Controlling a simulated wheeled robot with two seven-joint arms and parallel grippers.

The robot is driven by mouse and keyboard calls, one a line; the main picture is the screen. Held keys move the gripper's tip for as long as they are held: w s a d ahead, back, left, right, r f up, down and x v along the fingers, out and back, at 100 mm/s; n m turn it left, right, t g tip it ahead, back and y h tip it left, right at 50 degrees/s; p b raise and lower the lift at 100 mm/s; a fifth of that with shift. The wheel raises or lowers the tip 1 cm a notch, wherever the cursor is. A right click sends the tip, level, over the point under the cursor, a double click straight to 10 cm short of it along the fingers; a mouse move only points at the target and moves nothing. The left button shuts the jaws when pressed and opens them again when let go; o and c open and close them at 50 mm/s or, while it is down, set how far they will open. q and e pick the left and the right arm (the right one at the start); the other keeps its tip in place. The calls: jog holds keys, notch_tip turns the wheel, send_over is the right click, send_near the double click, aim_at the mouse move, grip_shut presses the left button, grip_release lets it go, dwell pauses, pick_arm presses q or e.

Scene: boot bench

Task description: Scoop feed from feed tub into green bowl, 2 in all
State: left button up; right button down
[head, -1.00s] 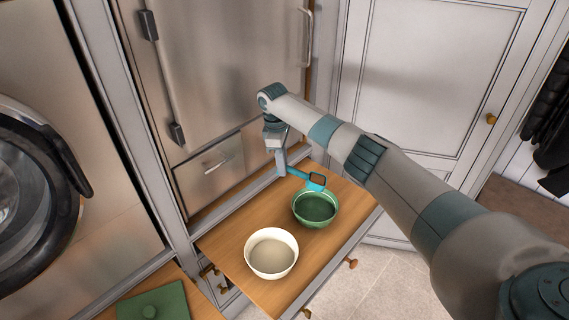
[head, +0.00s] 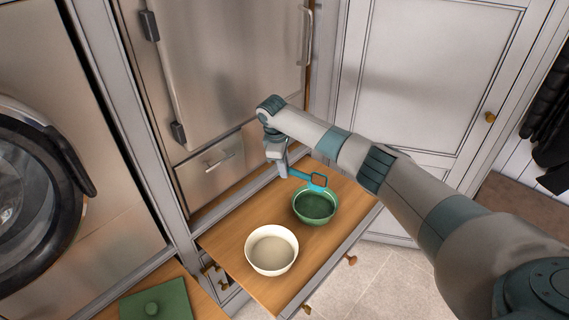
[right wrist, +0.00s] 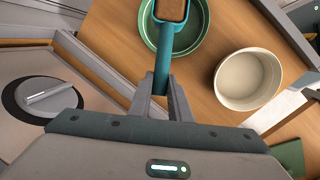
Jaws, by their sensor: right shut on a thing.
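My right gripper (head: 284,172) is shut on the handle of a teal scoop (head: 301,176). In the right wrist view the scoop (right wrist: 164,62) reaches over the green bowl, and brown feed (right wrist: 171,10) shows in its head. The green bowl (head: 313,219) stands upright on the wooden surface; its visible inside looks plain green. The scoop covers part of the bowl (right wrist: 203,42) in the wrist view. I cannot make out a feed tub for certain. My left gripper is not in view.
A cream bowl (head: 271,250) stands on the wooden surface (head: 228,238), to the left of the green bowl. A green square piece with a knob (head: 172,298) lies at the lower left. A steel cabinet front (head: 215,75) rises behind.

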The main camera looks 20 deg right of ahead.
jog(key=shift+s+a+f+m+t+h+b, duration=0.2)
jog(key=shift+f+m+t+h+b, duration=0.15)
jog(key=shift+f+t, duration=0.2)
jog(key=shift+s+f+t+h+b, duration=0.1)
jog(key=shift+f+t+h+b, duration=0.25)
jog(key=shift+h+b, duration=0.15)
jog(key=m+t+h+b, duration=0.1)
jog(key=t+h+b, duration=0.1)
jog(key=a+f+m+t+h+b, duration=0.1)
jog(key=m+h, duration=0.1)
jog(key=s+f+m+t+h+b, duration=0.1)
jog(key=t+h+b, duration=0.1)
jog(key=h, duration=0.1)
jog(key=shift+a+f+t+b, duration=0.15)
jog(key=shift+a+t+b, duration=0.05)
jog(key=shift+t+b, duration=0.15)
dwell(0.9)
